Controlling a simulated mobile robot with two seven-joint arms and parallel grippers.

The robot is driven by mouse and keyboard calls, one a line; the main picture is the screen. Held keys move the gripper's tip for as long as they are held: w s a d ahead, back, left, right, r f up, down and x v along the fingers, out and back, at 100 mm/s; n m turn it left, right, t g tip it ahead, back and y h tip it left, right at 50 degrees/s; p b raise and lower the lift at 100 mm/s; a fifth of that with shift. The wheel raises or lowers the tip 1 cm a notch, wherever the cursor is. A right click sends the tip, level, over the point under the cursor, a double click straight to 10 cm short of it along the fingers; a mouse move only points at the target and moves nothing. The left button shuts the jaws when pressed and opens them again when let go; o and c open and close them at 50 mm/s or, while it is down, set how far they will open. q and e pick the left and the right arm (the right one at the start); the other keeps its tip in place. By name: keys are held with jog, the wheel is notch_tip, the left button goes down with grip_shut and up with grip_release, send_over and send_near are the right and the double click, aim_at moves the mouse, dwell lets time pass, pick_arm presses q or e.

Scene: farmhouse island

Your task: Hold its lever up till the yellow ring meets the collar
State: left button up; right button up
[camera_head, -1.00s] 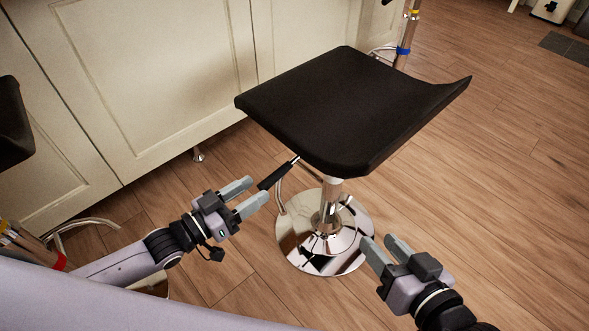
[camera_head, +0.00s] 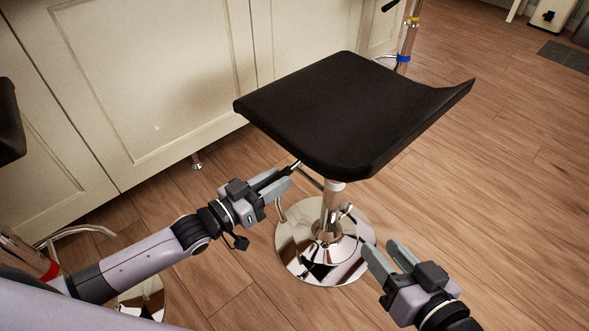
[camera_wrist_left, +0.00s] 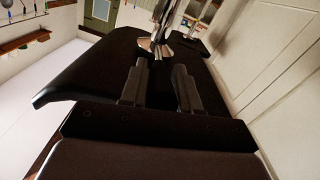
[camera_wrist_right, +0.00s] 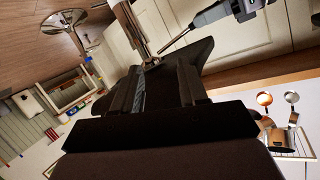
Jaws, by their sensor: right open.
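The near bar stool has a black seat (camera_head: 345,110), a chrome column (camera_head: 331,215) and a round chrome base (camera_head: 300,262). A pale collar (camera_head: 334,186) shows at the column top, just under the seat. No yellow ring shows on this column; the seat hides its upper part. The stool's lever (camera_head: 296,165) sticks out left beneath the seat. My left gripper (camera_head: 280,178) is shut on its black handle, with one finger on each side. My right gripper (camera_head: 378,251) is open and empty, low at the right of the base.
Cream cabinets (camera_head: 150,80) stand behind the stool. Another stool's column at the back has a yellow ring (camera_head: 412,21) and a blue ring (camera_head: 403,59). A stool at the left has a red ring (camera_head: 50,271).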

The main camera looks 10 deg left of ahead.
pick_arm(q)
jog(key=c, duration=0.3)
